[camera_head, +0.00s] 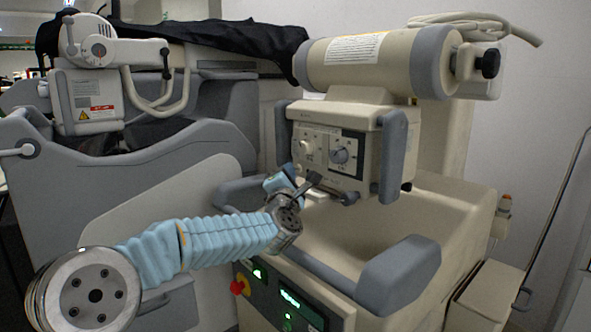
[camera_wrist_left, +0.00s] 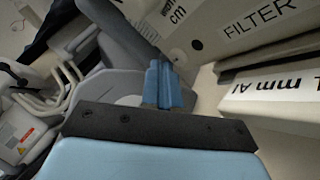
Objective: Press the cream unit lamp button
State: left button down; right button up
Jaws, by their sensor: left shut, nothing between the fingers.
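The cream unit (camera_head: 420,235) stands at the right with its box-shaped control head (camera_head: 362,117) under a thick horizontal cylinder. The head's front panel carries a pale left knob (camera_head: 306,146) and a grey right dial (camera_head: 341,156). I cannot make out which small part is the lamp button. My left gripper (camera_head: 314,179) is shut and empty, with its dark tip close to the panel's lower left edge; contact cannot be told. In the left wrist view its blue fingertips (camera_wrist_left: 166,86) are together, beside the cream housing marked FILTER (camera_wrist_left: 235,62). My right gripper is not in view.
Grey handles (camera_head: 393,155) flank the control head. A grey padded armrest (camera_head: 398,275) and a green-lit panel with a red knob (camera_head: 241,285) lie below. Another grey machine (camera_head: 120,165), partly covered in black cloth (camera_head: 200,37), stands at the left.

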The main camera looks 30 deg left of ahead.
pick_arm(q)
jog(key=shift+w+d, duration=0.4)
jog(key=shift+d, duration=0.1)
dwell(0.5)
jog(key=shift+f, duration=0.1)
jog(key=shift+s+f+b, duration=0.35)
jog(key=shift+f+b, duration=0.1)
jog(key=shift+b, duration=0.55)
jog(key=s+b, duration=0.1)
jog(key=s+a+b, duration=0.1)
jog(key=s, duration=0.1)
jog(key=s+a+b, duration=0.1)
jog(key=s+b, duration=0.1)
jog(key=shift+a+r, duration=0.1)
jog(key=shift+a, duration=0.15)
dwell(0.4)
